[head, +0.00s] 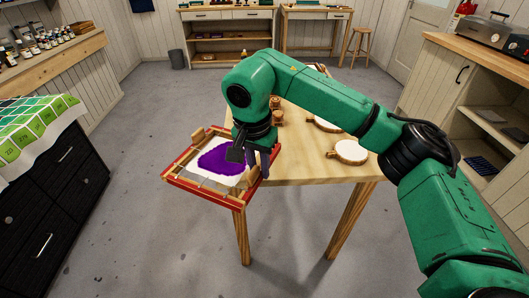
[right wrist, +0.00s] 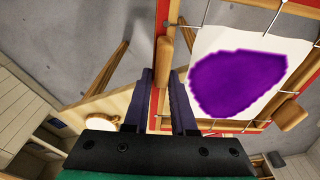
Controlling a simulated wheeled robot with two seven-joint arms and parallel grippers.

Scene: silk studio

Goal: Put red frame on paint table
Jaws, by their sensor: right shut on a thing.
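The red frame (head: 197,193) holds a white cloth with a purple patch (head: 222,158) and has wooden grips on its sides. It is roughly level at the left end of the wooden table (head: 310,170), mostly out past the edge; whether it touches the top I cannot tell. My right gripper (head: 250,155) is at the frame's right side, shut on it. In the right wrist view the gripper's fingers (right wrist: 164,80) are either side of the frame's wooden grip (right wrist: 165,58). My left gripper is not in view.
Round hoops (head: 348,151) and wooden spools (head: 276,104) are on the table. A black drawer cabinet (head: 50,190) with a green patterned cloth (head: 35,125) stands at left. A shelf of jars (head: 40,43) is behind it. Grey floor (head: 140,110) is clear between.

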